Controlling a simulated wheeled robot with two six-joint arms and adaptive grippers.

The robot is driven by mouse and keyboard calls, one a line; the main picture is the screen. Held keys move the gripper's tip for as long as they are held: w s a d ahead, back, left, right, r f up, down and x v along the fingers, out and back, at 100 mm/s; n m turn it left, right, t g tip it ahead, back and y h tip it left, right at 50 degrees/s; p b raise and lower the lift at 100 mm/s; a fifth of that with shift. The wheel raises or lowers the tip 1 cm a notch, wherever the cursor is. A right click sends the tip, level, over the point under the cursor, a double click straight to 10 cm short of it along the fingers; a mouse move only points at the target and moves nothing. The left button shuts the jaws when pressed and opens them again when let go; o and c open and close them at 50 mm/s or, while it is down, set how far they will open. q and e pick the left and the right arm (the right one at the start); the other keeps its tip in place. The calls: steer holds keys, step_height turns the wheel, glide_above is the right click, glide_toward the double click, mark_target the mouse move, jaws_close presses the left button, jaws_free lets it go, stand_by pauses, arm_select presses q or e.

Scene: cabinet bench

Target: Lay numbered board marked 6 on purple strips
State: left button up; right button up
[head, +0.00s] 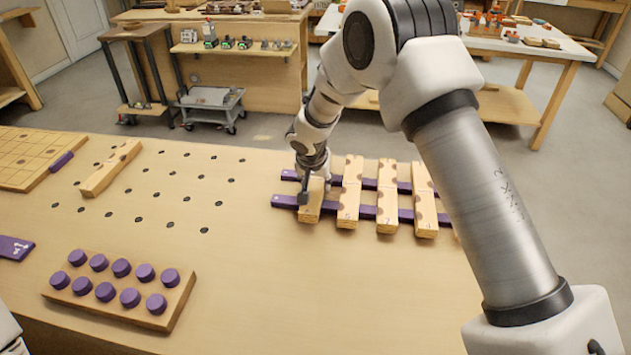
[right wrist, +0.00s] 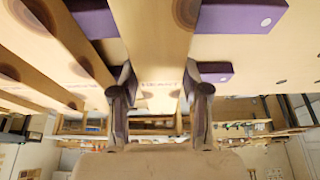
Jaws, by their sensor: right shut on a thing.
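My right gripper (head: 315,187) is shut on the leftmost wooden board (head: 309,211) of a row. That board lies across the left part of two purple strips, the near one (head: 285,201) and the far one (head: 289,174). In the right wrist view the gripper's fingers (right wrist: 160,92) sit on both sides of the board (right wrist: 152,35), with the purple strips (right wrist: 238,15) close to it. I cannot read the held board's number. My left gripper is out of view.
Several numbered boards (head: 349,196) lie across the strips to the right. A loose board (head: 112,168) lies on the left among dark holes. A block with purple pegs (head: 176,303) stands front left. A grid board (head: 30,152) is at far left. The front middle is clear.

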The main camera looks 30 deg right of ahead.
steer(key=shift+b, duration=0.35)
stand_by(0.7)
steer(key=o, duration=1.3)
steer(key=shift+r, duration=0.1)
steer(key=shift+r+p, duration=2.5)
steer(key=shift+r, duration=1.4)
